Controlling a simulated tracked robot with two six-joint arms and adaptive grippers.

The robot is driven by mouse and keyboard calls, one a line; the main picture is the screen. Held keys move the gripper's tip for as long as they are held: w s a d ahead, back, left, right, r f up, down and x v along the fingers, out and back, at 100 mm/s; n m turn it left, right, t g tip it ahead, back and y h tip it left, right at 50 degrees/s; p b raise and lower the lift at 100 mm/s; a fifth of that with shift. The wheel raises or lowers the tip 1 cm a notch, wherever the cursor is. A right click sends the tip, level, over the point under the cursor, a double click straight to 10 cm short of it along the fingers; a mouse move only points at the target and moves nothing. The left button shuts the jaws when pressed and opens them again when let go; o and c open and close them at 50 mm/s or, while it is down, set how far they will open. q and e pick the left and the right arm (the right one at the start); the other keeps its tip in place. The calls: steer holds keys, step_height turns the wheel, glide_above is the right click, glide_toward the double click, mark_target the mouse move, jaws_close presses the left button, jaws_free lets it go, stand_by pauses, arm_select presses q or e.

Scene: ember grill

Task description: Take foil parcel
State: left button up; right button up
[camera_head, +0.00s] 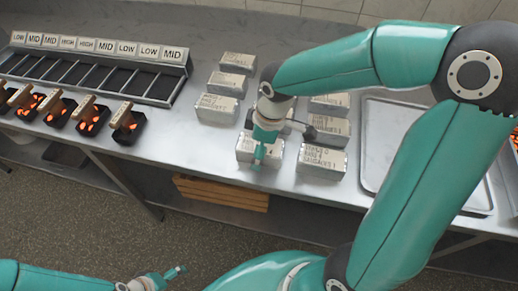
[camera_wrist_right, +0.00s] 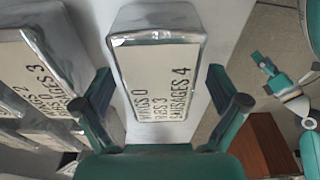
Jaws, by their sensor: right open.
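In the right wrist view this parcel (camera_wrist_right: 158,75) reads "WINGS 0, RIBS 3, SAUSAGES 4". My right gripper (camera_wrist_right: 162,90) is open, with one finger on each side of the parcel and visible gaps. Another parcel (camera_head: 323,161) stands to its right. My left gripper (camera_head: 172,274) is low at the front, away from the counter; its jaw state is unclear.
A black divided rack (camera_head: 92,75) with LOW, MID and HIGH labels stands at the left. Several small boxes of glowing embers (camera_head: 92,118) sit before it. A metal tray (camera_head: 376,150) lies at the right, partly behind my arm. A wooden crate (camera_head: 222,193) is below the counter.

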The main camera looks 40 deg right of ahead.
steer(key=shift+c, duration=0.3)
steer(key=c, duration=1.3)
steer(key=shift+c, duration=0.7)
steer(key=shift+r, duration=0.1)
